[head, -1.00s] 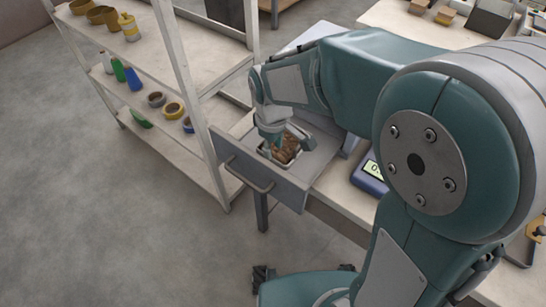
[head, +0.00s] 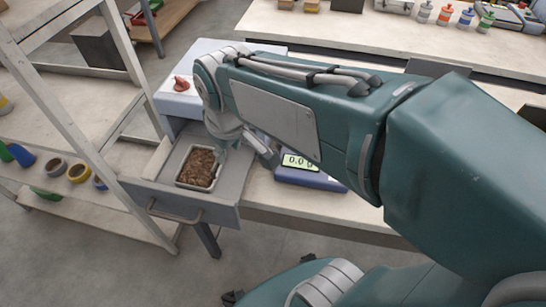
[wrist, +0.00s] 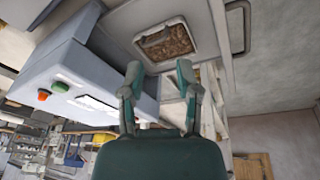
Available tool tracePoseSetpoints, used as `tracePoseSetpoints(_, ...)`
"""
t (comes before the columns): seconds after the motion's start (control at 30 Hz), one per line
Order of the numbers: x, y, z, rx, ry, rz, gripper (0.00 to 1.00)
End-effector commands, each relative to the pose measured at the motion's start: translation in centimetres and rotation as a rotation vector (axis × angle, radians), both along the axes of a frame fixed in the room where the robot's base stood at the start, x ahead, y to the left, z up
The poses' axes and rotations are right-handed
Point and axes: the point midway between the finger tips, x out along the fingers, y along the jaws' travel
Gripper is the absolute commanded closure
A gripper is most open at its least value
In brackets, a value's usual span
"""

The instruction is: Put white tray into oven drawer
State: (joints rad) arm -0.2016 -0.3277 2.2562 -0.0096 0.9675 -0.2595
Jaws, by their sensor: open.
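The white tray (head: 181,180) is filled with brown pellets and lies flat inside the open oven drawer (head: 222,190), with a gap to the drawer walls. The tray also shows in the wrist view (wrist: 186,53), beyond my fingertips. My gripper (wrist: 160,72) is open and empty, with both fingers apart from the tray.
A scale (head: 300,166) with a lit display stands on the bench right of the drawer. A shelf unit (head: 85,75) with rolls and bottles is close on the left. Open floor lies in front.

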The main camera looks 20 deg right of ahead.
Motion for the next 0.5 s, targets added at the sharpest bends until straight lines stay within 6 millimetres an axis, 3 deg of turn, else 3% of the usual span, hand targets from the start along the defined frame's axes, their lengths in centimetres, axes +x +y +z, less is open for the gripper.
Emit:
tracePoseSetpoints(0.1,-2.7,-2.5,1.1,0.039,-0.080,-0.148,0.57)
tracePoseSetpoints(0.3,-6.4,-5.3,1.7,0.101,-0.191,-0.360,0.57)
tracePoseSetpoints(0.5,-7.9,-6.2,1.6,0.128,-0.236,-0.446,0.57)
